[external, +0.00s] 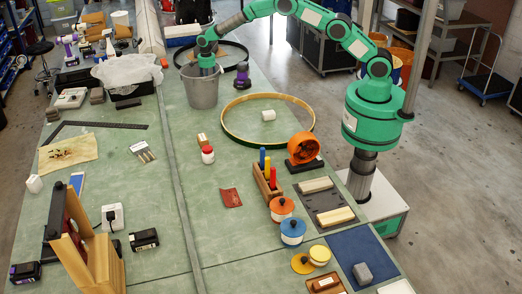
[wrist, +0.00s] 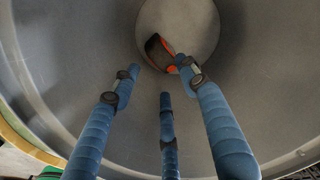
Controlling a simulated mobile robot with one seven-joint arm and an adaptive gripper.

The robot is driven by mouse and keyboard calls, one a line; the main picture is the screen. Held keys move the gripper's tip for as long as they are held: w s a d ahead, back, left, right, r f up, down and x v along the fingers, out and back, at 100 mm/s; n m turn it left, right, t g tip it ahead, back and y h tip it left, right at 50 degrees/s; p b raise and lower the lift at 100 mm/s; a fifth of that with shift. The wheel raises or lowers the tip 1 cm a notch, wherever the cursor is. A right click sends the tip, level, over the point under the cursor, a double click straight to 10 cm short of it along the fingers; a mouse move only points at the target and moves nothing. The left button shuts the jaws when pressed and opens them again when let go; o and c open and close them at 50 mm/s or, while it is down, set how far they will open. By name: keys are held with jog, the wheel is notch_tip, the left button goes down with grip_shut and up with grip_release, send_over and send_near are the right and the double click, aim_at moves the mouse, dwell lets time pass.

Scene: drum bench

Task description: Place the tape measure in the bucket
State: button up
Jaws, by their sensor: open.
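The grey bucket (external: 201,92) stands on the far part of the green bench. My gripper (external: 207,66) points down into its mouth, and its fingertips are hidden by the bucket wall. In the wrist view, the three blue fingers of my gripper (wrist: 160,78) are spread apart inside the bucket (wrist: 80,50), with nothing held between them. A dark and orange object, which looks like the tape measure (wrist: 156,49), lies on the bucket floor below the fingertips. One finger partly covers it. It does not show in the external view.
A wooden hoop (external: 226,122) lies in front of the bucket with a white roll (external: 268,115) inside it. A dark hoop lies behind the bucket, and a small purple-and-dark item (external: 242,74) stands to its right. An orange round device (external: 304,147) is nearer.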

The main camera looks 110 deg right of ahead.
jog(key=shift+r, duration=1.2)
